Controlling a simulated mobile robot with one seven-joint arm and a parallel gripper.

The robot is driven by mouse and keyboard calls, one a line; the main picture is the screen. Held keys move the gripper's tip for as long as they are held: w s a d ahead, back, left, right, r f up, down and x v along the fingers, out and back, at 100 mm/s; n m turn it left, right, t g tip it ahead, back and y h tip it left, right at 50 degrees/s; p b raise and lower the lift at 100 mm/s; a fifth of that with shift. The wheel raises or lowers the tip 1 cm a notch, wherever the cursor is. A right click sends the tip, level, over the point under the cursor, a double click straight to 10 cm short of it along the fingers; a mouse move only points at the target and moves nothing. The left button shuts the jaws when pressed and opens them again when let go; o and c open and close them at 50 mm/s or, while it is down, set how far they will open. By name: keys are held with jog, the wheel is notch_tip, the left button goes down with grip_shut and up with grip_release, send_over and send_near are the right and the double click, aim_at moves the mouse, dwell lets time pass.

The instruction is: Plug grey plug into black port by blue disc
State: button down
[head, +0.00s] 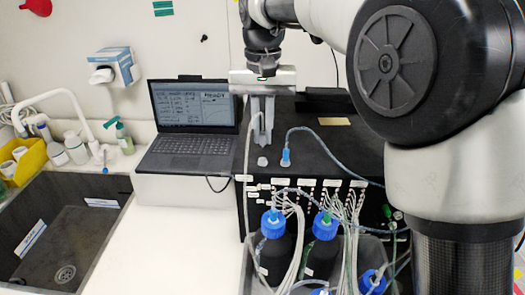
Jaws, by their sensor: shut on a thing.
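My gripper (263,138) points straight down above the top of a black box, its grey fingers close together. It is shut on the grey plug, which is mostly hidden between the fingers. A pale tube (247,165) loops up to the fingers from the box's front. Just below the fingertips, a small light grey piece (262,162) sits on the box top. To its right a blue piece (286,157) stands upright with a clear tube leaving its top; whether this is the blue disc I cannot tell. I cannot make out the black port.
The black box (335,150) carries many pale tubes on its front. Blue-capped bottles (272,224) stand before it. A laptop (190,120) is open at left, beside a sink (60,225). The white counter (170,245) between sink and bottles is clear.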

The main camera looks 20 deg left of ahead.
jog(key=shift+r, duration=0.75)
